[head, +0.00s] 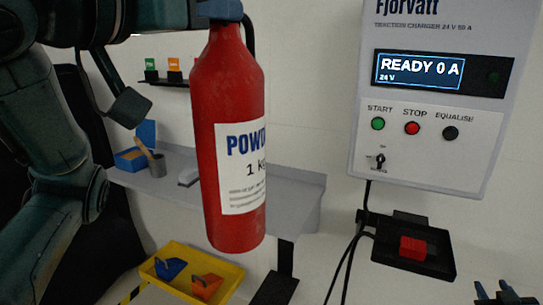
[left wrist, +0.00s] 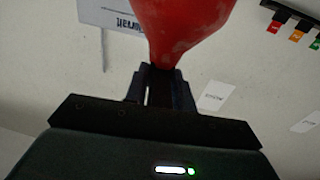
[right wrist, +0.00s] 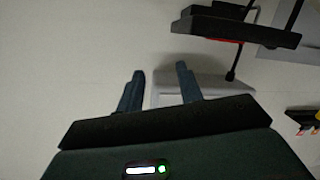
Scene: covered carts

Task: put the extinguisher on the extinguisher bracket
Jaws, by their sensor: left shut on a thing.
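The red extinguisher (head: 230,110) hangs upright in the air in the middle of the head view, with a white label reading "POWD" and "1 k". My left gripper (head: 220,10) is shut on its top end, at the upper edge of the head view. In the left wrist view the red body (left wrist: 180,25) tapers down to between the fingers of my left gripper (left wrist: 160,80). My right gripper (right wrist: 155,85) is open and empty in the right wrist view. Its fingertips show at the lower right of the head view (head: 497,288). I cannot make out the extinguisher bracket for certain.
A grey charger (head: 440,160) is on the wall at right. Below it is a black holder (head: 440,262) with a red block (head: 413,247) and hanging cables. A grey shelf (head: 290,195) is behind the extinguisher. A yellow tray (head: 225,280) with blue and orange items is below.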

